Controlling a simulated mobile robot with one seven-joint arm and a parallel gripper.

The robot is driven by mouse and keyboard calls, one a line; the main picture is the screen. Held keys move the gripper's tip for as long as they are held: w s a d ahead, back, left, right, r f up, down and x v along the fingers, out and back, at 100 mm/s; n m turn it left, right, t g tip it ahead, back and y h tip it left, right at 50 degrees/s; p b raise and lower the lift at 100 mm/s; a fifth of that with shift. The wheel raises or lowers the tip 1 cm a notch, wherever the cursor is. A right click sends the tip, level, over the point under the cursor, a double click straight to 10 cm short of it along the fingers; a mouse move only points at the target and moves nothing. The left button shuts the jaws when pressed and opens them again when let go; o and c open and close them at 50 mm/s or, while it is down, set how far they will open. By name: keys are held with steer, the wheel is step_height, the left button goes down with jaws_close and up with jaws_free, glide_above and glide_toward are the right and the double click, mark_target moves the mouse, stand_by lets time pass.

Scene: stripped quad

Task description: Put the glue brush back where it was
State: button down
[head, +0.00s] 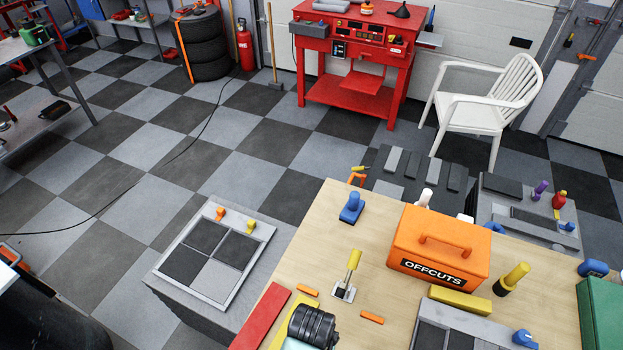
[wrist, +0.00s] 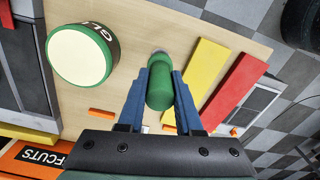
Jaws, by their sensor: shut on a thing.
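In the wrist view, my gripper (wrist: 160,85) has its two blue fingers closed on the sides of a green-handled thing (wrist: 160,95), which I take to be the glue brush. Its greyish end points away from the camera; I cannot make out bristles or whether it touches the bench. A round tin (wrist: 80,55) with a cream top and a green and black band, its lettering starting "GL", stands to the left of the gripper. In the head view my black wrist part shows at the bottom edge; the fingers, held brush and tin do not show there.
The wooden bench (head: 330,215) holds an orange OFFCUTS box (head: 440,245), a yellow-handled tool (head: 352,270), a red bar (head: 262,318), a yellow bar (wrist: 198,80) and small orange pieces (head: 372,318). Bare wood lies between the tin and yellow bar.

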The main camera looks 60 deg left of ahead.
steer(key=shift+f, duration=0.15)
steer(key=c, duration=0.6)
jaws_free()
step_height(320, 180, up, 12)
steer(key=shift+r+b, duration=0.2)
steer(key=shift+b, duration=0.45)
